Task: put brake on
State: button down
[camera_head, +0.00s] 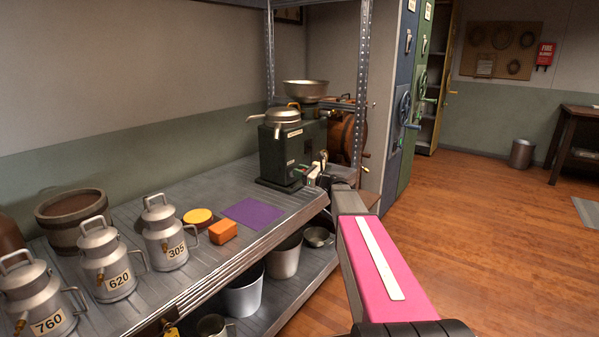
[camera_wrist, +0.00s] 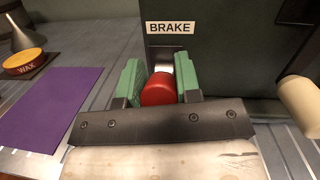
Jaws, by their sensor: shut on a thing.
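The separator (camera_head: 290,150) is a dark green machine with a metal bowl and spouts on top, standing at the far end of the metal bench. In the wrist view its dark front carries a white label reading BRAKE (camera_wrist: 170,28). Below the label a metal lever with a red knob (camera_wrist: 158,90) sticks out of a slot. My gripper (camera_wrist: 157,84) is at the knob, with one green finger on each side, shut on it. In the head view my gripper (camera_head: 316,172) is small at the machine's front, and the knob cannot be made out there.
A pale crank handle (camera_wrist: 300,102) is right of the lever. A purple mat (camera_head: 254,213), yellow wax tin (camera_head: 198,217), orange block (camera_head: 222,232) and several numbered cans (camera_head: 167,235) stand on the bench. Pots (camera_head: 285,257) sit on the shelf below. Open wooden floor (camera_head: 480,230) lies right.

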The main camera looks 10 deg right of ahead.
jog(key=shift+s+d+f+n+t+y, duration=0.1)
jog(key=shift+f+t+y, duration=0.25)
jog(key=shift+y, duration=0.25)
jog(key=shift+s+f+n+t+y, duration=0.1)
jog(key=shift+f+t+y, duration=0.1)
jog(key=shift+t+y, duration=0.35)
jog(key=shift+s+d+f+n+t+y, duration=0.1)
jog(key=shift+f+t+y, duration=0.2)
jog(key=shift+y, duration=0.35)
jog(key=c, duration=0.8)
grip_release()
jog(key=shift+a, duration=0.1)
jog(key=shift+s+d+f, duration=0.2)
jog(key=shift+s+d, duration=0.05)
jog(key=shift+d, duration=0.1)
jog(key=s+d, duration=0.2)
jog(key=d, duration=0.1)
jog(key=s+d, duration=0.5)
jog(key=d, duration=0.1)
jog(key=shift+s+d, duration=0.25)
jog(key=shift+s, duration=0.05)
